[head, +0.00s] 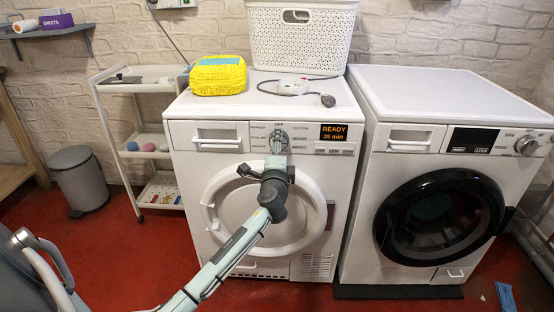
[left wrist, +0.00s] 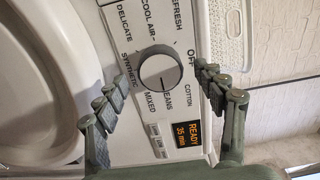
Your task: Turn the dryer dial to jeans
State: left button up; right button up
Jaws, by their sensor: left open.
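The dryer (head: 315,165) is the white machine on the left in the head view, with its round door shut. Its grey dial (head: 279,139) sits on the top panel, left of the orange display (head: 334,132) reading "READY 35 min". In the left wrist view the dial (left wrist: 160,71) is ringed by labels, with JEANS (left wrist: 167,98) just below it. I cannot tell surely which label it points at. My left gripper (head: 278,151) is at the dial. In the wrist view my left gripper (left wrist: 160,78) is open, its fingers on either side of the dial, apparently apart from it. My right gripper is not in view.
A washer (head: 440,90) with a black door stands close on the right. On the dryer top are a yellow pack (head: 218,75), a white perforated basket (head: 300,35) and a corded device (head: 293,86). A white cart (head: 110,130) and grey bin (head: 78,180) stand left.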

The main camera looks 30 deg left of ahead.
pick_arm(q)
jog(key=v, duration=1)
jog(key=x, duration=1.1)
jog(key=shift+w+a, duration=0.2)
jog(key=shift+w, duration=0.15)
jog(key=shift+w+a, duration=0.1)
jog(key=shift+w, duration=0.05)
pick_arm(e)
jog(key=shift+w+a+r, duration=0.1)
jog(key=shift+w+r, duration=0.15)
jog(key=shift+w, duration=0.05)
